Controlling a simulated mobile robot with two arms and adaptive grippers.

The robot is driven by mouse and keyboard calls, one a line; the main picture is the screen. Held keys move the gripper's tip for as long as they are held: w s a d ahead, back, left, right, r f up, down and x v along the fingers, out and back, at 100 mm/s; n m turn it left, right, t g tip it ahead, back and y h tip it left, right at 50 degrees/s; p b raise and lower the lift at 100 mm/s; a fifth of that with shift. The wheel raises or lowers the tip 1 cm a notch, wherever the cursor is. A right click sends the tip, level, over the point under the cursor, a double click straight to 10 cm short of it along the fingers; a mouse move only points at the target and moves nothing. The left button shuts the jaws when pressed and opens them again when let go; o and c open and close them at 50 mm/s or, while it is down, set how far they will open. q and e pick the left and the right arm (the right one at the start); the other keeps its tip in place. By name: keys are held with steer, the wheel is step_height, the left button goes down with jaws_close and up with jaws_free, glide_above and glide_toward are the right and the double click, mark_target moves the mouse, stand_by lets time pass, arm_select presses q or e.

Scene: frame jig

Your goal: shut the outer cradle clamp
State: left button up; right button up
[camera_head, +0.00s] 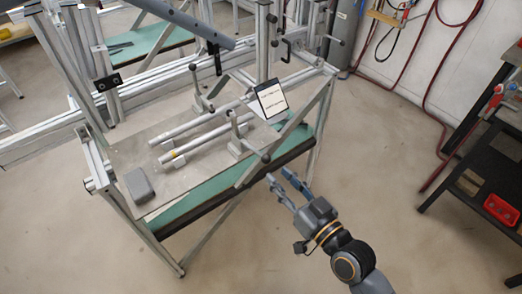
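A cradle clamp (237,140) stands on the near right part of the jig's grey plate, by the ends of two silver tubes (195,140). Its arm slopes down to the right and ends in a dark ball knob (266,158) near the plate's front edge. A second, similar clamp (199,100) stands farther back. I cannot tell from this view how far either is closed. My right gripper (278,175) is just in front of and below the ball knob. Its two fingers are apart with nothing between them, and a small gap separates them from the knob.
A white sign with a dark border (271,99) stands behind the near clamp. A grey box (139,186) lies at the plate's left. A diagonal frame strut (312,112) rises at the right. A dark bench (480,165) stands far right; the floor between is clear.

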mark_target(258, 153)
steer(key=p+x, duration=0.1)
steer(key=x, duration=0.9)
steer(key=shift+p, duration=0.35)
jaws_close()
